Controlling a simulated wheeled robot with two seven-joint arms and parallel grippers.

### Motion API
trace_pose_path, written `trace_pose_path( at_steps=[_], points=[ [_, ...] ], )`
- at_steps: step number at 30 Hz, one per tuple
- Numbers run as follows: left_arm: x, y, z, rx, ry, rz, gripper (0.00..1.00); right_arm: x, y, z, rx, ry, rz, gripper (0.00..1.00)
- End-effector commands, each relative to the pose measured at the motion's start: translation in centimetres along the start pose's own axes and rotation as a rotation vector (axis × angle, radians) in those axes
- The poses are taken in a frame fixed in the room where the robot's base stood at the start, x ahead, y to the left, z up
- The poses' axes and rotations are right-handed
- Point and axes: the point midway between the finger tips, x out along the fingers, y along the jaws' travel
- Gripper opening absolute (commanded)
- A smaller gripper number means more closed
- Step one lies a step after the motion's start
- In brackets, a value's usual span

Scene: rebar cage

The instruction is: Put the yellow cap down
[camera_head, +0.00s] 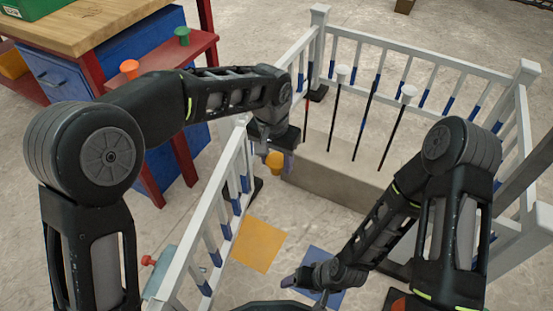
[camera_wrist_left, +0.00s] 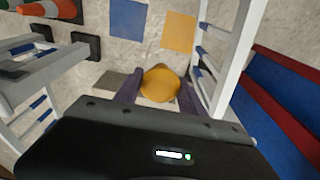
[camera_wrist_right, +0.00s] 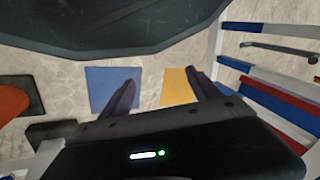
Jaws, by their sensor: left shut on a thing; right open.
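The yellow cap (camera_head: 275,160) is between the fingers of my left gripper (camera_head: 279,163), held in the air inside the white railing. In the left wrist view the cap (camera_wrist_left: 160,84) shows its round top, with a finger on each side. My left gripper is shut on it. My right gripper (camera_head: 304,284) is low over the floor by the blue floor square (camera_head: 320,268). In the right wrist view its fingers (camera_wrist_right: 162,92) are apart with nothing between them.
A yellow floor square (camera_head: 259,245) lies left of the blue one. White railings (camera_head: 420,58) surround a concrete block (camera_head: 340,175) with upright rods, two topped by white caps (camera_head: 408,93). A red stand (camera_head: 185,50) holds an orange cap (camera_head: 129,68) and a green cap (camera_head: 182,35).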

Motion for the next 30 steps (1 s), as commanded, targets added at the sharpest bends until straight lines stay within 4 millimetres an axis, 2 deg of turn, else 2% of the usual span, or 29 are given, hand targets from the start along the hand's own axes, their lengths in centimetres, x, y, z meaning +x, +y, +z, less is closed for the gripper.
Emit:
trace_pose_path(
  at_steps=[5,17,23,30],
  points=[
    [0.0,0.0,0.0,0.0,0.0,0.0,0.09,-0.1,0.6,1.8,0.045,-0.074,0.025,0.72],
    [-0.4,-0.3,0.1,-0.006,0.0,-0.001,0.09,-0.7,0.4,1.7,0.039,-0.074,0.024,0.72],
    [-2.0,-2.3,0.6,-0.056,-0.002,-0.008,0.09,-3.8,-1.0,1.5,0.037,-0.076,0.022,0.72],
    [-5.5,-7.3,3.0,-0.185,-0.005,-0.024,0.09,-10.8,-4.1,1.0,0.031,-0.084,0.017,0.72]
  ],
)
